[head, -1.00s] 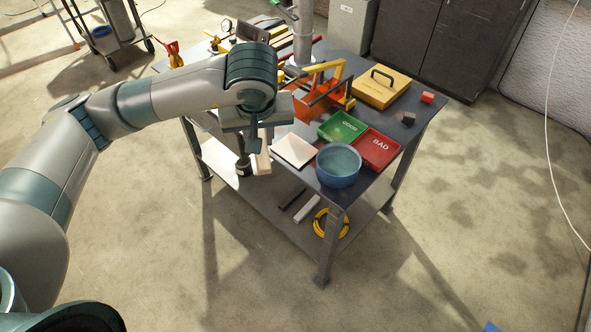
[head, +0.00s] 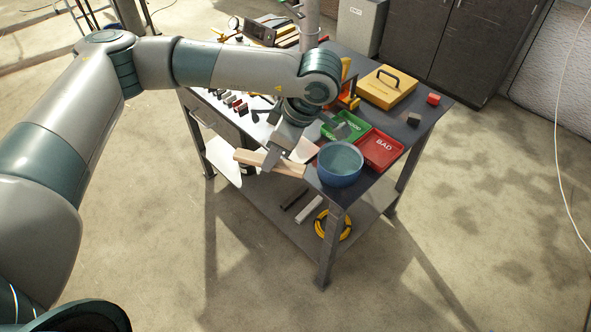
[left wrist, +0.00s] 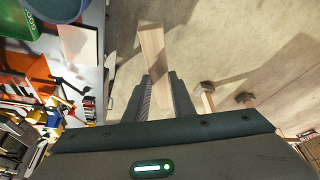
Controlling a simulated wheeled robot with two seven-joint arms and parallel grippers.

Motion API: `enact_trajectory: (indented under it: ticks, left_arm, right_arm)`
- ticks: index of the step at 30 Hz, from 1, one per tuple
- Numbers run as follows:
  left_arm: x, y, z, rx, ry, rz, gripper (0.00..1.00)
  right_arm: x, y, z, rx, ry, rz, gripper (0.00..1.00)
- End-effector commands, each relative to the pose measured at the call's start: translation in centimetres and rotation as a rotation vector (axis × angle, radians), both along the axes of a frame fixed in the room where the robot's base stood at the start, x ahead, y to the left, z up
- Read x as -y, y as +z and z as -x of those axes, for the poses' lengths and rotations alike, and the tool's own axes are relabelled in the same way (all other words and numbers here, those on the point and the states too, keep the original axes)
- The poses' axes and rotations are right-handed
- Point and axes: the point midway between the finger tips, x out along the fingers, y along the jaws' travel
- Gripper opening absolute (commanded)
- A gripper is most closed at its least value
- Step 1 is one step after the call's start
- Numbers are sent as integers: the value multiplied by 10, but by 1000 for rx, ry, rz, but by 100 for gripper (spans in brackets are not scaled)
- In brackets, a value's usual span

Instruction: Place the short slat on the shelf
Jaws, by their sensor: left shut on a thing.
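A short pale wooden slat (head: 252,159) is held by my left gripper (head: 276,155) in front of the bench's near left edge. It lies roughly level, crossing the jaws, with its ends sticking out to both sides. In the left wrist view the slat (left wrist: 155,52) also shows, running out from between the two dark fingers of the left gripper (left wrist: 160,98). The bench's lower shelf (head: 262,200) is below the slat in the picture, partly hidden by the bench top. My right gripper is not in view.
On the bench top stand a blue bowl (head: 340,164), a green tray (head: 333,132), a red tray (head: 380,150) and a yellow case (head: 386,89). On the shelf lie a dark strip (head: 294,199), a light strip (head: 309,209) and a yellow coil (head: 344,229). Shelf surface around the strips is bare.

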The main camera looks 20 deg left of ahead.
Motion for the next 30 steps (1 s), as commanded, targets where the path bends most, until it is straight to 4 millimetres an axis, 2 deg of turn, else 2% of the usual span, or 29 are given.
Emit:
enact_trajectory:
  ticks: [1, 8, 30]
  left_arm:
    - [1, -7, 2, -7, 77, 2, 1]
    - [4, -27, 8, -8, 524, 1, 1]
    - [1, -97, 34, -9, 2152, 0, 1]
  right_arm:
    - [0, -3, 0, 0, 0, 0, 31]
    - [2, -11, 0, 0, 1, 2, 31]
    - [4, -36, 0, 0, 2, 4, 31]
